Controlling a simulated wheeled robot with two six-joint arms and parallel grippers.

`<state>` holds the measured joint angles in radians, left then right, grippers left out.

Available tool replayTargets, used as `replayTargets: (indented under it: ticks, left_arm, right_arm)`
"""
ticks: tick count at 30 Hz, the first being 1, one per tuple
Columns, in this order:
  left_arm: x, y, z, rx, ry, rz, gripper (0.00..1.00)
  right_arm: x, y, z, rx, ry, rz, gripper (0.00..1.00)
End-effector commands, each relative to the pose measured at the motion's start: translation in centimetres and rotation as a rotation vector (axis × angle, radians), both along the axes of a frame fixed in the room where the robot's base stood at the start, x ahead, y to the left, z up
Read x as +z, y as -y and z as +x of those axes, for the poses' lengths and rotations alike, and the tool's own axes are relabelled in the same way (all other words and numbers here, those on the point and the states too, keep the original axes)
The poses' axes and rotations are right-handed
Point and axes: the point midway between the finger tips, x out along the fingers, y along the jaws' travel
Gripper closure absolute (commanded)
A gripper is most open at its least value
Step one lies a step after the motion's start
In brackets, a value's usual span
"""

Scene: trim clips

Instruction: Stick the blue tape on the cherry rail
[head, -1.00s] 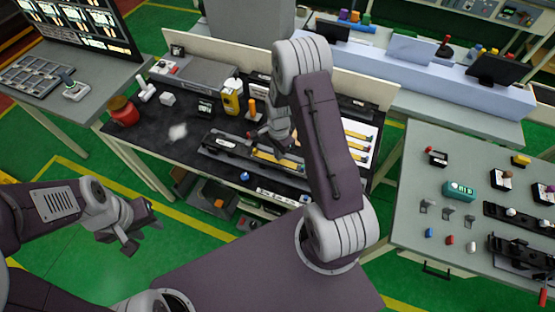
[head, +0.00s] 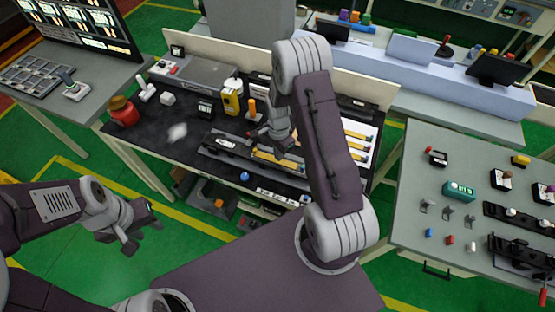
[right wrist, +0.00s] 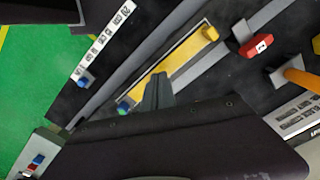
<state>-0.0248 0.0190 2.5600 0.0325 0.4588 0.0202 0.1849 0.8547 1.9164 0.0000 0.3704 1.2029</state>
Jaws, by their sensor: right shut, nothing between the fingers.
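In the right wrist view, a red block with a white cherry-like mark (right wrist: 258,45) sits at a grey rail (right wrist: 218,45). I take this for the cherry rail. A yellow strip (right wrist: 185,50) with an orange end lies beside the rail, and a small blue-green piece (right wrist: 124,108) is near its lower end. I cannot tell which piece is the blue tape. My right gripper (right wrist: 158,90) is shut and empty, its fingertips over or beside the yellow strip. It also shows over the black bench in the head view (head: 258,134). My left gripper (head: 146,222) hangs open and empty, away from the bench.
A grey table (head: 410,210) with small parts stands right. Green floor is clear at left.

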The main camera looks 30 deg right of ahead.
Motion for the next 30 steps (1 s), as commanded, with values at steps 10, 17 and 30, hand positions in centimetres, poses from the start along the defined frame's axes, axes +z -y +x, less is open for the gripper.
replayTargets:
  ticks: [10, 17, 30]
  left_arm:
    - [-0.3, 0.0, 0.0, 0.0, 0.0, 0.0, 0.64]
    - [-0.5, 0.0, 0.0, 0.0, 0.0, 0.0, 0.64]
    - [-0.9, 0.0, 0.0, 0.0, 0.0, 0.0, 0.64]
  right_arm:
    - [-0.4, 0.0, 0.0, 0.0, 0.0, 0.0, 1.0]
    - [-0.7, 0.0, 0.0, 0.0, 0.0, 0.0, 1.0]
    - [-1.2, 0.0, 0.0, 0.0, 0.0, 0.0, 1.0]
